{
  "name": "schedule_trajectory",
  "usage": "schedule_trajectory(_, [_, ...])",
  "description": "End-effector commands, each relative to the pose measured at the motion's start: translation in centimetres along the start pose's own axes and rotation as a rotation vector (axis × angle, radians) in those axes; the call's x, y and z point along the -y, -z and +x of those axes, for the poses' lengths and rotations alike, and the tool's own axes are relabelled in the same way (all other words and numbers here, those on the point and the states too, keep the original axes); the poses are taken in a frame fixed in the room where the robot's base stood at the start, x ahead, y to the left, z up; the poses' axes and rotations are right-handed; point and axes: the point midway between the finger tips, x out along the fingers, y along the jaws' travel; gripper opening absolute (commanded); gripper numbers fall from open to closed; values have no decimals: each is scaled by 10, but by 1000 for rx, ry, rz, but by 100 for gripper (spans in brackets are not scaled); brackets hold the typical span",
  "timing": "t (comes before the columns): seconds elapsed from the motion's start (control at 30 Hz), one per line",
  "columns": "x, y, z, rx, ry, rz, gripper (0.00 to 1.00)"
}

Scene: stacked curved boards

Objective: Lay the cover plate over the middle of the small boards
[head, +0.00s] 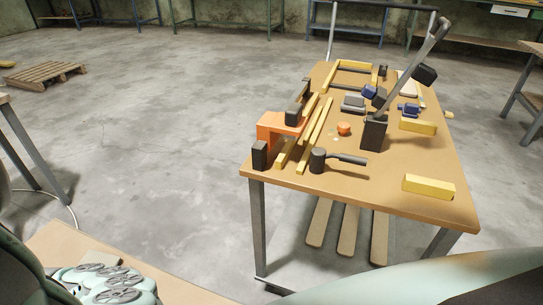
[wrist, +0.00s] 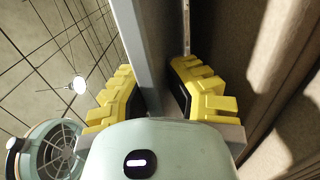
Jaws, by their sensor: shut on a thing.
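In the wrist view my gripper (wrist: 155,92), with ridged yellow fingers, is shut on a long flat grey piece (wrist: 138,45). It looks like the cover plate, seen nearly edge-on, and it runs away from me between the fingers. Its far end is out of the picture. My gripper does not show clearly in the head view. No small boards can be told for certain. Three long pale boards (head: 348,230) lie side by side, with gaps, low under the workbench in the head view.
The workbench (head: 395,195) carries an orange clamp-like piece (head: 275,123), a black mallet (head: 320,160), several yellow bars including one at the front right (head: 428,187), and a dark upright block (head: 374,134). A pallet (head: 45,73) lies far left. The grey floor left of the bench is clear.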

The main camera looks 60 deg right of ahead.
Motion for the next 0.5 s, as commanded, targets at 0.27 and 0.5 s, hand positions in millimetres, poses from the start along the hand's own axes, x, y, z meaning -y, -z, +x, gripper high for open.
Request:
schedule_trajectory(0.27, [-1, 0, 1, -2, -6, 0, 0])
schedule_trajectory(0.5, [2, 0, 1, -2, -6, 0, 0])
